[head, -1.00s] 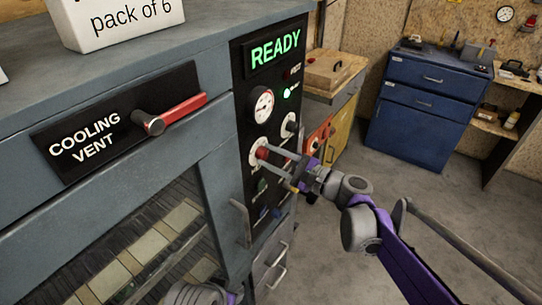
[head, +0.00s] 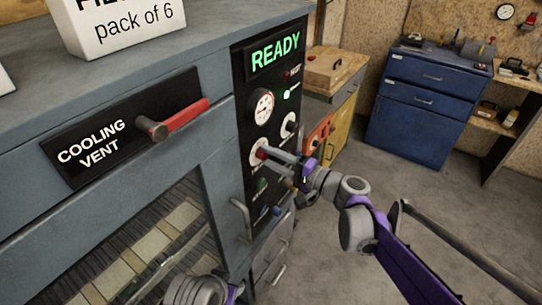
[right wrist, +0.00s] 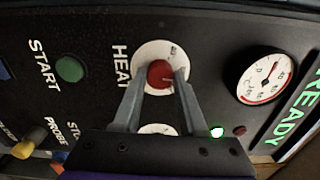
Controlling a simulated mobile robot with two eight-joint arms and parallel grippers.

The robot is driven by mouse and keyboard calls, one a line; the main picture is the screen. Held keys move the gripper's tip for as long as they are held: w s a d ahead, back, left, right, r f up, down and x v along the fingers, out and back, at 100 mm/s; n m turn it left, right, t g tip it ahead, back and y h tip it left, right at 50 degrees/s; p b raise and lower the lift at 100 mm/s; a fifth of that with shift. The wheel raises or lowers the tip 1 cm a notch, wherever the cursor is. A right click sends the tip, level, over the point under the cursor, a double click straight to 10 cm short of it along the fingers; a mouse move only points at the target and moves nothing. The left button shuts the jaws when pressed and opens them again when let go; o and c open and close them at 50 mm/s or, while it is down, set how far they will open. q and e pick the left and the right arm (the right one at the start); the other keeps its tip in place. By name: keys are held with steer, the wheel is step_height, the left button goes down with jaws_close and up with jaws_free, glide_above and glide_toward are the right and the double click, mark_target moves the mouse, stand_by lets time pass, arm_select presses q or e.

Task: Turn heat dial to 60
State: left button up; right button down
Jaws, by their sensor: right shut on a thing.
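In the head view the red knob (head: 262,153) shows on the black control panel (head: 240,103). My right gripper (right wrist: 160,84) is shut on the knob, one finger on each side. In the head view the right gripper (head: 275,158) reaches the panel from the right. The scale numbers are too small to read. A grey part of my left arm (head: 197,290) shows at the bottom, but its fingers do not.
The panel carries a lit READY sign (head: 275,51), a gauge (head: 262,106), a second white dial (head: 289,125) and a green START button (right wrist: 70,69). A red cooling vent lever (head: 185,115) sticks out at left. A blue cabinet (head: 420,110) stands behind open floor.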

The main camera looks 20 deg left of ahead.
steer(key=shift+n, duration=0.3)
stand_by(0.4)
steer(key=shift+c, duration=2.2)
jaws_free()
steer(key=shift+d, duration=0.15)
steer(key=v, duration=1)
steer(key=shift+d+b, duration=0.25)
steer(key=shift+b, duration=0.15)
steer(key=shift+s, duration=0.2)
